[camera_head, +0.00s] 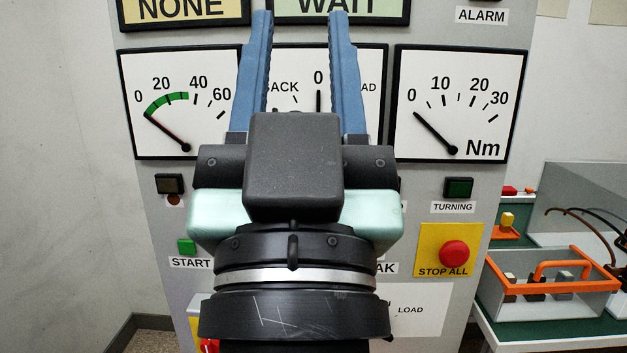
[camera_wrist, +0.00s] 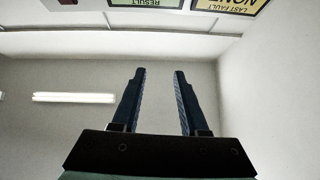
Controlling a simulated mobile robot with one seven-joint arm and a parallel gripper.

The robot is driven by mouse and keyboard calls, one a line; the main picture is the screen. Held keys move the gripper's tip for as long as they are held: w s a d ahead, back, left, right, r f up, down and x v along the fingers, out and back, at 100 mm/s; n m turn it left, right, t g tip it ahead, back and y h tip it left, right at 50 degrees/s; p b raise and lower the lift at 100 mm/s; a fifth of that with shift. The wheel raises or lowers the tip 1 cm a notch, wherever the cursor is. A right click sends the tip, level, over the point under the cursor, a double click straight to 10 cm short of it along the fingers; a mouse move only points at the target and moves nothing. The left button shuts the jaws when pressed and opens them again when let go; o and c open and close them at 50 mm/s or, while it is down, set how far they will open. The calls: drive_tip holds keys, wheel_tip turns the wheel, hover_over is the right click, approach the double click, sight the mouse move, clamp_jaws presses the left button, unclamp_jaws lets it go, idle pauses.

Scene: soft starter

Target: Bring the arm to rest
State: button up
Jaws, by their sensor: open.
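My gripper (camera_head: 304,40) stands upright in the middle of the head view, its two blue fingers apart and pointing up. It is open, with nothing between the fingers. It is in front of the control panel (camera_head: 413,180) and hides part of the middle dial (camera_head: 377,90). In the wrist view my gripper (camera_wrist: 158,75) also shows spread and empty, against a plain pale surface. I cannot tell how far the fingers are from the panel.
The panel carries a left dial (camera_head: 180,130), a right Nm dial (camera_head: 460,105), a green START button (camera_head: 187,247) and a red STOP ALL button (camera_head: 454,253). At right, a grey box with an orange handle (camera_head: 560,285) stands on a green-topped bench (camera_head: 525,331).

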wheel_tip(320, 180, up, 21)
drive_tip(key=s+t+p, duration=0.1)
drive_tip(key=s+p, duration=0.1)
drive_tip(key=p, duration=1.7)
drive_tip(key=shift+d+r, duration=0.2)
drive_tip(key=shift+d, duration=0.15)
drive_tip(key=shift+f, duration=0.15)
